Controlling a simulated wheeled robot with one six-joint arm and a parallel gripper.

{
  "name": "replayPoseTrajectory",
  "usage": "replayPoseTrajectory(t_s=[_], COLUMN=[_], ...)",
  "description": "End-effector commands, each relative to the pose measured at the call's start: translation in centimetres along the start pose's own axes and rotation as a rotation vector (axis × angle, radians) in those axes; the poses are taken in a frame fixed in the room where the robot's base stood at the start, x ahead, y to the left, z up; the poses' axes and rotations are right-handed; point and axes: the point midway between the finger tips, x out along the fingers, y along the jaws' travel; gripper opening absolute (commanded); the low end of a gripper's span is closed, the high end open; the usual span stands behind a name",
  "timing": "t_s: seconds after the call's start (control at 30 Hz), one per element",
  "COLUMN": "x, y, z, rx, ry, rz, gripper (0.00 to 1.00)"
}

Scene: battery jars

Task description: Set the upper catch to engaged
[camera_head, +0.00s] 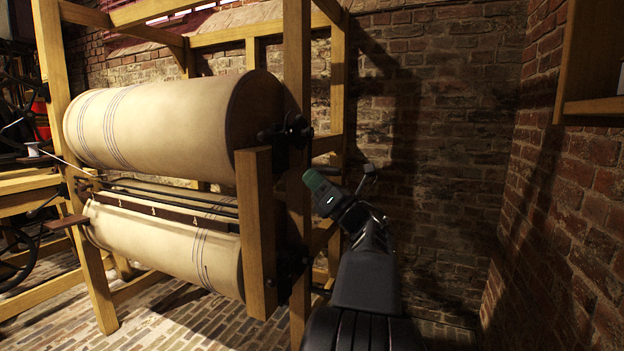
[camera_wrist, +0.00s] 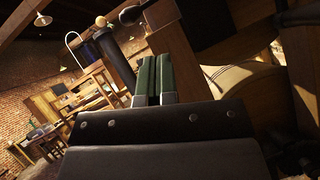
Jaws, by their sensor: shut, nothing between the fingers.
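The wooden loom frame holds an upper cloth roller (camera_head: 165,120) and a lower cloth roller (camera_head: 160,245). Dark metal hardware, which looks like the upper catch (camera_head: 288,132), sits at the right end of the upper roller, by the frame post. Whether it is engaged I cannot tell. My gripper (camera_head: 314,180) is right of the post, below and right of this hardware, apparently apart from it. In the wrist view its green fingertips (camera_wrist: 154,76) are together and hold nothing. Dark metal parts (camera_wrist: 205,15) show beyond the fingertips there.
The front upright (camera_head: 257,230) and the tall post (camera_head: 298,90) stand close left of my gripper. A brick wall (camera_head: 440,130) is behind, and another (camera_head: 575,230) is at the right.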

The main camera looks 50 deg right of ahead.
Motion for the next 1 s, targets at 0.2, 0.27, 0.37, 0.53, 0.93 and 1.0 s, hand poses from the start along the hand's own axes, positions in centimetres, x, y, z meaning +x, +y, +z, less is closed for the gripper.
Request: replayPoseTrajectory(t_s=[0.2,0.27,0.37,0.53,0.93,1.0], x=[0.8,0.4,-0.5,-1.8,-1.7,-1.5], y=[1.8,2.3,3.0,3.2,3.3,3.4], z=[-1.8,-2.9,-4.3,-5.5,-5.4,-5.4], rx=[0.048,0.047,0.020,-0.059,-0.092,-0.092], ry=[0.000,-0.011,-0.035,-0.072,-0.077,-0.077], rz=[0.029,0.039,0.056,0.067,0.073,0.074], gripper=[0.00,0.00,0.00,0.00,0.00,0.00])
